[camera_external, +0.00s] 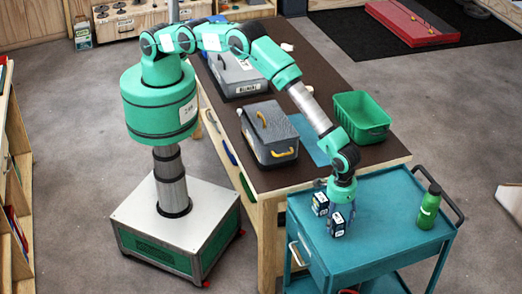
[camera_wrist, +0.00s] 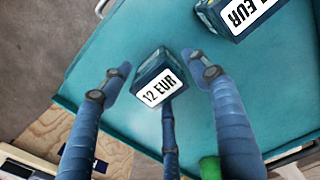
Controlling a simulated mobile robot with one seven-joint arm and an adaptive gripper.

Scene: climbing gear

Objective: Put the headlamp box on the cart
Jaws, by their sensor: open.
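Two small dark boxes with white price labels are on the teal cart (camera_external: 385,215); I cannot tell from the print which is the headlamp box. One box (camera_external: 337,225) sits near the cart's front left, the other box (camera_external: 320,203) a little behind it. My gripper (camera_external: 340,205) points down over the cart, close to both. In the wrist view, my gripper (camera_wrist: 156,75) is open, its blue fingers spread around a box marked "12 EUR" (camera_wrist: 158,78), with gaps at its sides. The other box (camera_wrist: 235,14) is at the upper right, outside the fingers.
A green bottle (camera_external: 429,207) stands at the cart's right. The brown table (camera_external: 310,78) behind holds a grey case with yellow handles (camera_external: 270,132), another grey case (camera_external: 238,75) and an empty green bin (camera_external: 362,117). The cart's middle is clear.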

